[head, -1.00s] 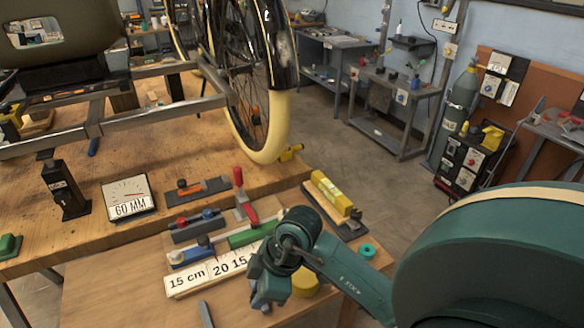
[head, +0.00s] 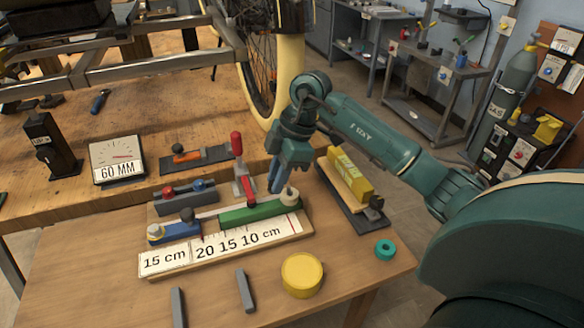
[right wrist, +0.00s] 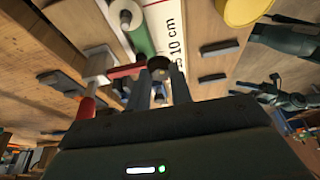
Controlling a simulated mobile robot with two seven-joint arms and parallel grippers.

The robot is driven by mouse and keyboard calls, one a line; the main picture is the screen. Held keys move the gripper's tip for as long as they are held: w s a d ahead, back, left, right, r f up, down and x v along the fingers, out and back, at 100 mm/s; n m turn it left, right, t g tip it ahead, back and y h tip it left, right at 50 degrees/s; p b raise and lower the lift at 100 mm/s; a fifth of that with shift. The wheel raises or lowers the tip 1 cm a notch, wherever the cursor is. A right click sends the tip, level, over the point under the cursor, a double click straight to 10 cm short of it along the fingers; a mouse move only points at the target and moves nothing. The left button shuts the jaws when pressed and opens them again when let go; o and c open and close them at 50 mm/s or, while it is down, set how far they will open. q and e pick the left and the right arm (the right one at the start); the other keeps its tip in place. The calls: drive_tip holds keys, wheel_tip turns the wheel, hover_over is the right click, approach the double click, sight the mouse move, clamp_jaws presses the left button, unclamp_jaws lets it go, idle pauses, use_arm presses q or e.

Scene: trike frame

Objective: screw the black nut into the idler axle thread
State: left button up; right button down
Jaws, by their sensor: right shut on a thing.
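My right gripper (head: 281,186) points down just above the right end of the green bar (head: 250,211) on the white measuring board. In the right wrist view its two fingers (right wrist: 162,82) are shut on a small dark round piece, the black nut (right wrist: 160,63). The nut cannot be made out in the head view. A pale cylinder (head: 289,195) stands at the green bar's end, beside the fingers; it also shows in the right wrist view (right wrist: 127,14). I cannot tell which part is the idler axle thread. A dark teal shape in the right wrist view may be my left gripper (right wrist: 275,92); its fingers are unclear.
A red-handled clamp (head: 238,160) stands close left of the gripper. A yellow block (head: 349,174) on a dark base lies to the right. A yellow disc (head: 302,274), a teal ring (head: 385,249) and grey bars (head: 245,289) lie in front. The trike wheel (head: 285,85) is behind.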

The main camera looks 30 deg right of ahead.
use_arm(q)
drive_tip(key=shift+f+b, duration=0.45)
drive_tip(key=shift+b, duration=0.6)
use_arm(e)
drive_tip(key=w+d+r, duration=0.2)
drive_tip(key=d+r, duration=0.1)
drive_tip(key=d, duration=0.1)
drive_tip(key=shift+d+r+y, duration=0.3)
drive_tip(key=shift+d+r, duration=0.05)
drive_tip(key=shift+r, duration=0.05)
